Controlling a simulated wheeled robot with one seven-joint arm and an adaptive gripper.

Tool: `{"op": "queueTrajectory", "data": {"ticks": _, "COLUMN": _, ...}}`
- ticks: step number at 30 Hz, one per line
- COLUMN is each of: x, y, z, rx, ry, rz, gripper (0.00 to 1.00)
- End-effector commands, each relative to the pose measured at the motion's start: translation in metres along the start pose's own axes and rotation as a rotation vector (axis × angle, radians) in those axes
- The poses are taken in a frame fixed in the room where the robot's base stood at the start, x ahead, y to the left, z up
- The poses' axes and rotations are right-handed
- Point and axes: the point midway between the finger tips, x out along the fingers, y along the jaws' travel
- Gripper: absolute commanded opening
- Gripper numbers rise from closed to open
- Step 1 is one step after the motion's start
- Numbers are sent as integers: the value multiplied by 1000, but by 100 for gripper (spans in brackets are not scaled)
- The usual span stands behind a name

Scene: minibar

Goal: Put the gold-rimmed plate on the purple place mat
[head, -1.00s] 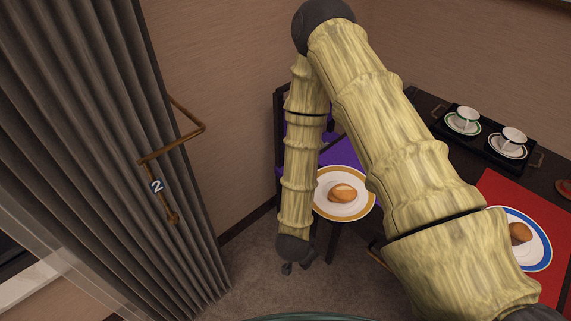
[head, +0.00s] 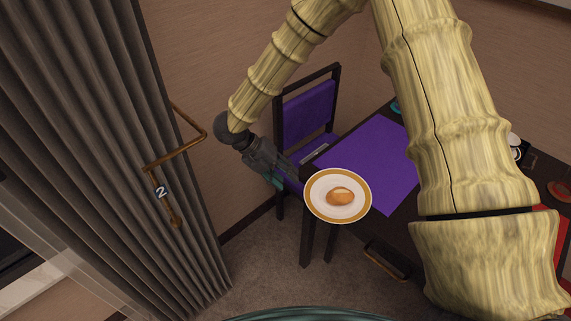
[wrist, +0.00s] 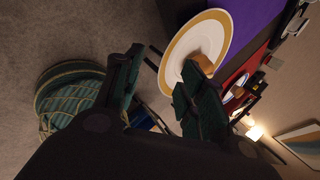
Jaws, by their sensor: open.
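The gold-rimmed plate (head: 318,207) is white with a wide gold band and carries a bread roll (head: 340,196). It lies at the table's near left corner, overlapping the near part of the purple place mat (head: 378,150) in the head view and reaching past the table edge. My gripper (head: 293,174) is open and empty, just left of the plate. In the wrist view the plate (wrist: 222,24) shows beyond my open fingers (wrist: 160,65), its rim close to the right finger. I cannot tell whether they touch.
A dark chair (head: 309,110) with purple upholstery stands at the table's far left side. A grey curtain (head: 90,130) and a brown handle bar (head: 175,155) are at left. My arm hides much of the table (head: 400,232). A green-striped round object (wrist: 72,100) stands on the floor.

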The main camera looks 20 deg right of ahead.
Motion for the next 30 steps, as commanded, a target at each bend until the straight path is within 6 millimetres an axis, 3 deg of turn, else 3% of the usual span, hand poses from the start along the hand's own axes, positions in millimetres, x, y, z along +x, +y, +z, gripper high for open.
{"op": "queueTrajectory", "data": {"ticks": 1, "x": -11, "y": -7, "z": 2, "rx": 33, "ry": 16, "rz": -4, "gripper": 40}}
{"op": "queueTrajectory", "data": {"ticks": 4, "x": -18, "y": -12, "z": 3, "rx": 73, "ry": 40, "rz": -11, "gripper": 40}}
{"op": "queueTrajectory", "data": {"ticks": 17, "x": -18, "y": -14, "z": 3, "rx": 83, "ry": 47, "rz": -13, "gripper": 40}}
{"op": "queueTrajectory", "data": {"ticks": 23, "x": -1, "y": -14, "z": 2, "rx": 83, "ry": 47, "rz": -14, "gripper": 40}}
{"op": "queueTrajectory", "data": {"ticks": 30, "x": 35, "y": -15, "z": 0, "rx": 81, "ry": 49, "rz": -15, "gripper": 40}}
